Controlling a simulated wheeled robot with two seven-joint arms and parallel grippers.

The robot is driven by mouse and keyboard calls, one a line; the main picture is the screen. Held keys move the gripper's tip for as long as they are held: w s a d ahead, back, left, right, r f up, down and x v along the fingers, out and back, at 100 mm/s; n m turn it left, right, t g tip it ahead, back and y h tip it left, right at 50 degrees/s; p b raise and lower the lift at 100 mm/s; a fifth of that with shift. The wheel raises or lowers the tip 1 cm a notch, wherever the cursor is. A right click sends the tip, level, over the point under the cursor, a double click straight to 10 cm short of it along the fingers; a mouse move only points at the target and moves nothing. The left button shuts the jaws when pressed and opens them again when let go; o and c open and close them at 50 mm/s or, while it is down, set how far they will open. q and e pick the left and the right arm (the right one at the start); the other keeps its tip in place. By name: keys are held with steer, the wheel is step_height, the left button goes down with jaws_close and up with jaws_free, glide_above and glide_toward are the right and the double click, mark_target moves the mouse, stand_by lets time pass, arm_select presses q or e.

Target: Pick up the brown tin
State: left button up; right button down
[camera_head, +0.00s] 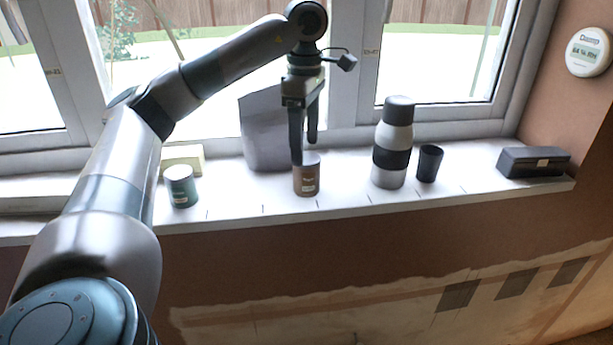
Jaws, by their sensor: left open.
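The brown tin (307,180) stands upright on the white window sill, near the middle of the picture. My left gripper (304,152) points down from above it, with its fingers apart and empty. One finger overlaps the tin's top left edge in the picture; I cannot tell whether it touches the tin. The tin's label faces me, and part of its top is hidden behind the finger. My right gripper is out of view.
On the sill (240,216) stand a green tin (181,187), a cream block (183,157), a grey bag (264,130), a grey-and-black bottle (392,146), a black cup (429,163) and a black case (533,161). The window is close behind. Bare sill lies between the tin and bottle.

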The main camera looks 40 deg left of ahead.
mark_target(305, 157)
arm_select(q)
steer(key=shift+f, duration=0.65)
steer(key=shift+f+p, duration=0.35)
steer(key=shift+f, duration=0.95)
steer(key=shift+w+f+p, duration=0.1)
steer(key=shift+f+p, duration=0.65)
steer(key=shift+p, duration=0.1)
step_height(305, 157, down, 3)
steer(key=shift+p, duration=0.7)
steer(key=shift+w+f, duration=0.1)
steer(key=shift+f, duration=0.3)
steer(key=shift+c, duration=0.4)
